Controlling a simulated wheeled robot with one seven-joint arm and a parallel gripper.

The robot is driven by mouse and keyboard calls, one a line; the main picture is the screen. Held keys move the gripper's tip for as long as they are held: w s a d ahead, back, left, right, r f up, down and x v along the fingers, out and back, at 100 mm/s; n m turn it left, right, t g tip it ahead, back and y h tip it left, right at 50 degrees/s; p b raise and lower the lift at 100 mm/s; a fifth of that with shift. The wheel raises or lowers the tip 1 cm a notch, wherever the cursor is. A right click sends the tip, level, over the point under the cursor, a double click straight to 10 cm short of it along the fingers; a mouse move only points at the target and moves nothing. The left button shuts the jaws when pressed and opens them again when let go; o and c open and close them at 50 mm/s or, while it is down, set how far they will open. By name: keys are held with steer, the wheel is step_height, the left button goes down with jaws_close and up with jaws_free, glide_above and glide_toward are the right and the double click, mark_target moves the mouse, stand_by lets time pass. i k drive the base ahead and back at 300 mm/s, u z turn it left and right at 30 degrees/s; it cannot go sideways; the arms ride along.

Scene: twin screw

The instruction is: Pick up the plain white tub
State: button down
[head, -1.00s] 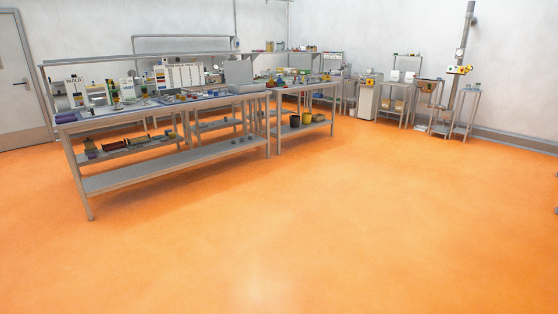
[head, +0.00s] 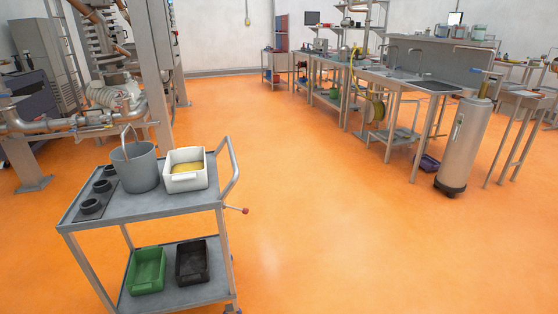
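A white tub (head: 186,181) stands upright on the top shelf of a grey cart (head: 150,208) at the lower left of the head view. Something yellow shows inside the tub. The tub is beside a grey bucket (head: 136,170), close to its right side. No other white tub can be made out clearly. My gripper is not in view.
Several black rings (head: 91,205) lie on the cart's left side. A green bin (head: 147,271) and a black bin (head: 192,262) sit on its lower shelf. A metal cylinder (head: 464,145) and sink benches (head: 405,85) stand at the right. The orange floor (head: 310,220) between is clear.

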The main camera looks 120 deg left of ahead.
mark_target(186, 169)
steer(key=u, duration=4.45)
steer(key=k, duration=0.55)
steer(key=z, duration=0.1)
steer(key=i, duration=0.55)
steer(key=z, duration=0.05)
